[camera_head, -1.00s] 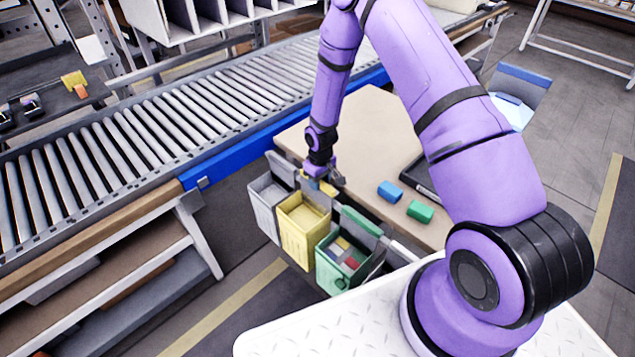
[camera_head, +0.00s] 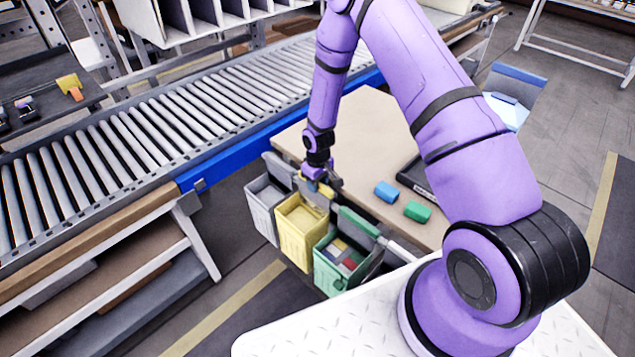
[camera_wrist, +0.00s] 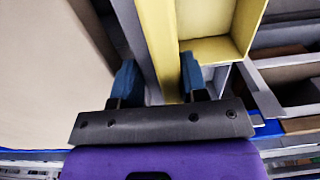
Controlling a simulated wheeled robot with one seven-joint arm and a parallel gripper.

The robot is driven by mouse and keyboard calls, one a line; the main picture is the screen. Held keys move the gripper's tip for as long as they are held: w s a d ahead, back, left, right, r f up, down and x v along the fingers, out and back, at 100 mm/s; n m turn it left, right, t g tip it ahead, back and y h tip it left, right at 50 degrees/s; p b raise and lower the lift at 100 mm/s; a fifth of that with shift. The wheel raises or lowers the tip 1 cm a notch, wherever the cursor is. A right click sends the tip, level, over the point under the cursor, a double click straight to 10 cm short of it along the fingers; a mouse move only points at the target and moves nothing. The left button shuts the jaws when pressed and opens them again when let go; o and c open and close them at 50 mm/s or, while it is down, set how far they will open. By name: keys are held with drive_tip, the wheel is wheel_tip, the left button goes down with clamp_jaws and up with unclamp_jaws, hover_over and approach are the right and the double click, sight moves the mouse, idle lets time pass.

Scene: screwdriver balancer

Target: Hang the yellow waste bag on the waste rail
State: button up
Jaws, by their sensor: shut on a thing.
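The yellow waste bag (camera_head: 300,238) is an open-topped box shape at the table's near edge, between a grey bag and a green bag. It also shows in the wrist view (camera_wrist: 205,50). My gripper (camera_head: 322,188) is at the bag's back upper edge, by the table. In the wrist view, my gripper's blue fingers (camera_wrist: 158,80) stand on either side of the yellow back wall and a grey strip, shut on the bag. The waste rail (camera_head: 404,255) shows as a pale bar at the right of the bags. Whether the bag's back edge touches the rail is hidden.
The grey bag (camera_head: 263,212) is close on the left, and the green bag (camera_head: 328,272), holding coloured blocks, close on the right. A blue block (camera_head: 387,191), a green block (camera_head: 418,211) and a dark tray (camera_head: 412,172) lie on the table (camera_head: 365,125). A roller conveyor (camera_head: 200,110) runs behind.

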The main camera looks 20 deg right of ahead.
drive_tip(key=shift+f, duration=1.3)
idle(0.4)
drive_tip(key=o, duration=1)
